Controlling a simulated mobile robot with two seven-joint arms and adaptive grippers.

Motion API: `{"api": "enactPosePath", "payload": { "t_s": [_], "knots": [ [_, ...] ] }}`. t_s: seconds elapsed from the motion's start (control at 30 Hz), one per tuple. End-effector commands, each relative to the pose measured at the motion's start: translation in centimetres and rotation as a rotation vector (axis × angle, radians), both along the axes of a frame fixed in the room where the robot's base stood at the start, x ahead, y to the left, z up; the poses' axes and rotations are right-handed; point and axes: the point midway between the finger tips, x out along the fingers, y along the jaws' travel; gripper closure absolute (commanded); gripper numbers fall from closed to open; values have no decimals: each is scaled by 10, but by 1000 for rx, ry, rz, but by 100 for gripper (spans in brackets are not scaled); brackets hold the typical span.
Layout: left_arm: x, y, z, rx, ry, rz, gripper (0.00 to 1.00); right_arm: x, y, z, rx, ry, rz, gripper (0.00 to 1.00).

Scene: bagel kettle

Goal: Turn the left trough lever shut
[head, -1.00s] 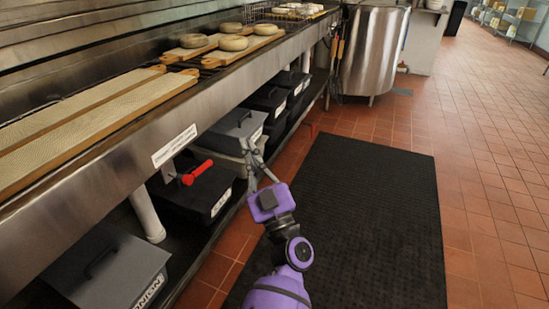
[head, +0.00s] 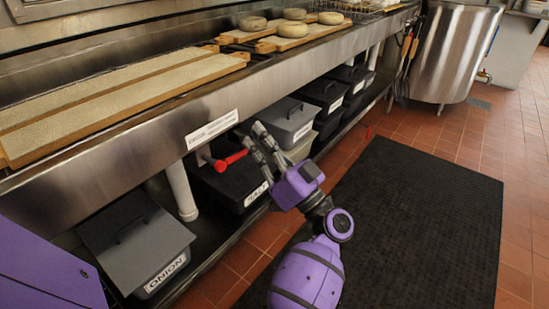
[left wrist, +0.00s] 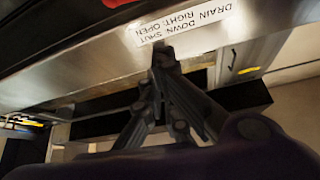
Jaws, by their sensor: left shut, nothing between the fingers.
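The red trough lever (head: 231,161) sits under the steel trough's front edge in the head view. Its handle points right, slightly raised at its far end. My left gripper (head: 252,134) is just right of the lever's end, fingers together and empty, pointing up toward the trough edge. I cannot tell whether it touches the lever. A label (head: 211,130) is on the trough front above the lever. In the left wrist view the label (left wrist: 190,22) appears upside down and reads "DRAIN, RIGHT: OPEN, DOWN: SHUT". The left fingers (left wrist: 163,55) show just below it. My right gripper is not seen.
A white drain pipe (head: 181,190) stands left of the lever. Lidded bins, including the onion bin (head: 140,240) and a grey-lidded bin (head: 291,120), fill the low shelf. Boards with bagels lie on the counter above. A black mat (head: 420,220) covers open floor at right.

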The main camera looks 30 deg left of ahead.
Motion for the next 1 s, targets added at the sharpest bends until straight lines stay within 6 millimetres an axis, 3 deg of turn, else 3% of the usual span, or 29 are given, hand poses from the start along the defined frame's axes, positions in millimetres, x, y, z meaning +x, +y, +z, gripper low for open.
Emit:
{"api": "enactPosePath", "payload": {
  "t_s": [0.07,0.1,0.2,0.37,0.83,1.0],
  "knots": [
    [2,14,9,4,-4,0,100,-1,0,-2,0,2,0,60],
    [1,14,-6,1,5,-2,100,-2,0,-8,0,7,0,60],
    [0,16,-21,2,6,-1,100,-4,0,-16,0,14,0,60],
    [-2,18,-32,0,2,-2,100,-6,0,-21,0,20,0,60],
    [-3,19,-33,0,2,-2,100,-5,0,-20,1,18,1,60],
    [-3,25,-32,1,27,0,100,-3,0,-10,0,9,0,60]
  ]
}}
